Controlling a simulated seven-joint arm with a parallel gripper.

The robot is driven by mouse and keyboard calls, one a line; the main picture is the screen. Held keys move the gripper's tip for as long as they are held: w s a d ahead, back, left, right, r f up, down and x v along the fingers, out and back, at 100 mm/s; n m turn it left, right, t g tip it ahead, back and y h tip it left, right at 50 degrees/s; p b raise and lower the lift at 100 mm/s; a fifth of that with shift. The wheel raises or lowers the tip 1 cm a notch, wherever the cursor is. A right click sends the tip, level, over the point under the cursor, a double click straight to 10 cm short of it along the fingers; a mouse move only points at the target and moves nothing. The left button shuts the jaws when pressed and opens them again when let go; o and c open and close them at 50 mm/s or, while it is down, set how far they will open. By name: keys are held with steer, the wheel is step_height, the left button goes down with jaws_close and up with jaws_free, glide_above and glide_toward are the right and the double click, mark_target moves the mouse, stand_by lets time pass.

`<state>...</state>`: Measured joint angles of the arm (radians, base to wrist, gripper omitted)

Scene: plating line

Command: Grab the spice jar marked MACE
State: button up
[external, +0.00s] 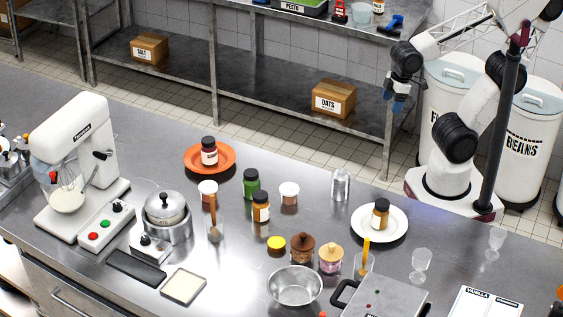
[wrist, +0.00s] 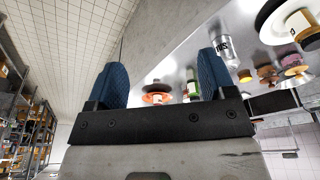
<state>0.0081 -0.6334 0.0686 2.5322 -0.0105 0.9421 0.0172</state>
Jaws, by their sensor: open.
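No label reading MACE is legible; the jar labels are too small to read. A dark red jar (external: 209,151) stands on an orange plate (external: 190,168). A green jar (external: 251,184) and an amber jar (external: 261,207) stand close together mid-counter. Another amber jar (external: 380,213) stands on a white plate (external: 360,228) at the right. My gripper (external: 394,101) is held up beyond the counter's far edge, away from all the jars. In the wrist view my gripper (wrist: 163,77) has its blue fingers wide apart with nothing between them.
A metal shaker (external: 340,184) stands left of the white plate. Two lidded jars (external: 302,248), a metal bowl (external: 295,287) and clear glasses (external: 421,264) crowd the front. A mixer (external: 75,150) stands at left. The counter between the orange plate and shaker is partly clear.

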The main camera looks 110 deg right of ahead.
steer(key=shift+o, duration=0.8)
steer(key=shift+r, duration=0.15)
steer(key=w+v, duration=0.1)
steer(key=v, duration=0.3)
steer(key=w+a+r+n+t+y, duration=0.1)
steer(key=w+a+t, duration=0.25)
steer(key=w, duration=0.75)
steer(key=w+a+r+n+t+y, duration=0.15)
steer(key=w+a, duration=0.25)
steer(key=w, duration=0.8)
steer(key=w+a+f+t, duration=0.1)
steer(key=w+a+t, duration=0.3)
steer(key=w, duration=0.7)
steer(key=w+a+f+t, duration=0.1)
steer(key=w+a+t, duration=0.1)
steer(key=w+a, duration=0.65)
step_height(320, 180, down, 17)
steer(key=w+d, duration=0.2)
steer(key=shift+w+r, duration=0.15)
steer(key=shift+w, duration=0.2)
